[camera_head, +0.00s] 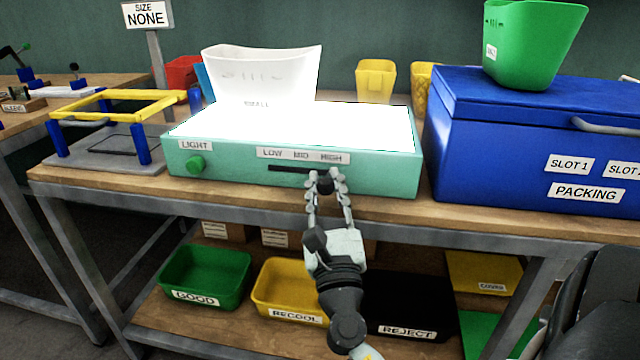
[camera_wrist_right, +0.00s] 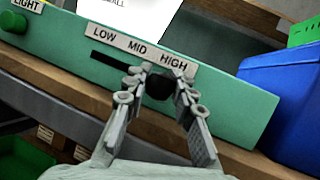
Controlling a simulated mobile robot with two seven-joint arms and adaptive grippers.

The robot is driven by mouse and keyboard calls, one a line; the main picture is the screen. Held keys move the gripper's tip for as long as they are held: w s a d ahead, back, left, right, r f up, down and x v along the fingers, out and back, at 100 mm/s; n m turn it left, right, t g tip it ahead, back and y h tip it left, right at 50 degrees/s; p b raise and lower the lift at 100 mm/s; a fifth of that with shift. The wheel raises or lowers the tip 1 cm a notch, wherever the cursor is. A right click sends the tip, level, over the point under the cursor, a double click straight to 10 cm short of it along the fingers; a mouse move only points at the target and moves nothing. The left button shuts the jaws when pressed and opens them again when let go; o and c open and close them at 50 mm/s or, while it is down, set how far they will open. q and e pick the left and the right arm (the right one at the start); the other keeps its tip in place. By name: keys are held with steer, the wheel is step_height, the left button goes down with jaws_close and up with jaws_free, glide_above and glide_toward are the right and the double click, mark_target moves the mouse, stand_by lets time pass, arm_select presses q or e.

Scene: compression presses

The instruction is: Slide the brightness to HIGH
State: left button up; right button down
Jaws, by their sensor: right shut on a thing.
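The light box (camera_head: 395,172) is a green-teal case with a bright white top, standing on the bench. Its front label (camera_head: 303,156) reads LOW, MID, HIGH, and it also shows in the wrist view (camera_wrist_right: 138,50). A dark slot (camera_head: 287,169) runs below the label. The black slider knob (camera_wrist_right: 159,86) sits at the right part of the slot, below HIGH. My right gripper (camera_head: 325,182) is shut on the knob, with a finger on each side, partly hiding it. A green round knob (camera_head: 195,164) marked LIGHT is at the left. My left gripper is not in view.
A white bin (camera_head: 262,72) stands on the lit top. A blue PACKING box (camera_head: 480,150) with a green bin (camera_head: 530,45) stands to the right. A yellow frame fixture (camera_head: 125,97) is to the left. Labelled trays, including a green one (camera_head: 205,275), lie on the lower shelf.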

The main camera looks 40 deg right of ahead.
steer(key=shift+s+d, duration=0.1)
steer(key=c, duration=1.2)
jaws_free()
steer(key=shift+s+d, duration=0.1)
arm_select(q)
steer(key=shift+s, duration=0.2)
arm_select(e)
steer(key=v, duration=1.2)
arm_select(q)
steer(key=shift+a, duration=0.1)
